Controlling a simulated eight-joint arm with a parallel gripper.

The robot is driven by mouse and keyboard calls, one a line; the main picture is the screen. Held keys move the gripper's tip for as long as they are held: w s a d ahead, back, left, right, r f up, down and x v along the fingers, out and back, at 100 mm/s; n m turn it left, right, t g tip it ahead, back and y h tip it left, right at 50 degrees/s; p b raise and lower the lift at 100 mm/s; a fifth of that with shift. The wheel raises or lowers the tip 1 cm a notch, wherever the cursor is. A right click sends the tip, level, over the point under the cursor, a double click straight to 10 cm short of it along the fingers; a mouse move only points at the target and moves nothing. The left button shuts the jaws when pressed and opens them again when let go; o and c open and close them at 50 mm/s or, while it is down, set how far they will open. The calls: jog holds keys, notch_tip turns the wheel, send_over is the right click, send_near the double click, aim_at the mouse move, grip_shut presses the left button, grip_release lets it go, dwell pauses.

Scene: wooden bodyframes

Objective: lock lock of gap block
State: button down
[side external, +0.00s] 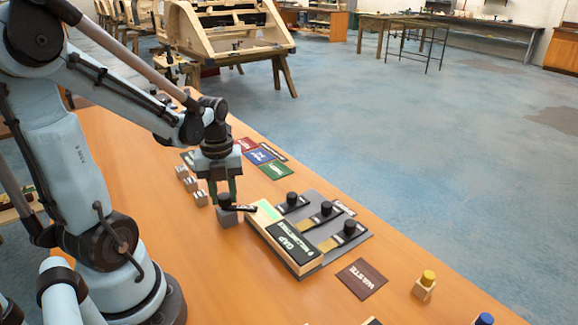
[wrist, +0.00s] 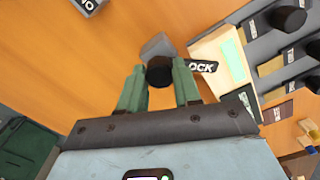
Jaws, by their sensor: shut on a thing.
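The gap block (side external: 259,234) is a pale wooden block with a black GAP label and a green strip. It also shows in the wrist view (wrist: 208,46). The lock is a grey base (side external: 228,217) with a round black knob (wrist: 159,74) and a dark lever marked LOCK (wrist: 203,66). The base stands on the table beside the block's left end. The lever points right, with its tip at the block's edge; whether it touches cannot be told. My gripper (side external: 225,196) points down, its green fingers shut on the knob. In the wrist view, the gripper (wrist: 161,72) has the knob between its fingertips.
A grey plate (side external: 368,236) with several black-knobbed levers (side external: 326,208) adjoins the block's far side. Small grey-topped blocks (side external: 191,184) stand left of my gripper. Coloured cards (side external: 274,170) lie behind, and a WASTE card (side external: 362,279) lies to the right. The wooden table (side external: 190,252) is clear in front.

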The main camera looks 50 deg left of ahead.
aim_at(224, 196)
jog(key=shift+m, duration=0.5)
jog(key=c, duration=0.8)
grip_release()
jog(key=shift+r, duration=6.05)
